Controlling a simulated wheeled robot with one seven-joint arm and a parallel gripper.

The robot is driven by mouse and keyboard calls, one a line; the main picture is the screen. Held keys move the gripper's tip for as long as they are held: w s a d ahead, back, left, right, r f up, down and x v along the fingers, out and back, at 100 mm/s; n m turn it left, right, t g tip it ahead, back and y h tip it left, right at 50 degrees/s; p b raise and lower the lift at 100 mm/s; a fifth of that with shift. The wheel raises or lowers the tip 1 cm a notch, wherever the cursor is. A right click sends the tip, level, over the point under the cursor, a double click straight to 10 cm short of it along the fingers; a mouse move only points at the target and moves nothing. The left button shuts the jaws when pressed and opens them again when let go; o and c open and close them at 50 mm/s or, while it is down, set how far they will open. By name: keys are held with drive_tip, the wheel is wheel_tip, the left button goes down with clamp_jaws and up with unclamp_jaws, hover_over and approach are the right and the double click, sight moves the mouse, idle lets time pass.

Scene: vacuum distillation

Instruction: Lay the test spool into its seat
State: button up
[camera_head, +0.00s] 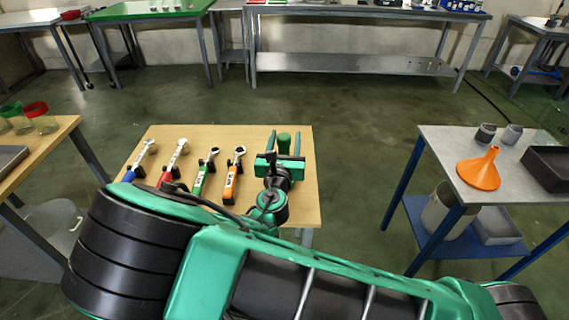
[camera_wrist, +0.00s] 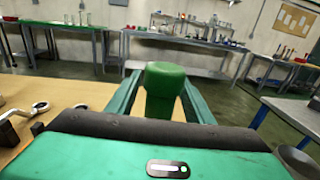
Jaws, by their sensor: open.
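A dark green, round-topped piece (camera_head: 284,143) stands near the far right corner of the wooden table (camera_head: 230,138). It could be the test spool, but I cannot be sure. In the wrist view this green piece (camera_wrist: 164,88) shows between the two fingers, with visible gaps on both sides. My gripper (camera_head: 285,142) is open, with its fingers pointing away on either side of the piece. Its fingers also show in the wrist view (camera_wrist: 162,88). The lower part of the piece is hidden by my gripper body. I cannot make out a seat for the spool.
Several ratchet-headed tools lie on black holders left of my gripper, including a red (camera_head: 172,166), a green (camera_head: 203,177) and an orange one (camera_head: 232,178). A metal table (camera_head: 450,150) at right carries an orange funnel (camera_head: 480,169) and a dark tray (camera_head: 550,167). Floor lies between the tables.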

drive_tip(key=shift+c, duration=0.6)
clamp_jaws()
idle(0.8)
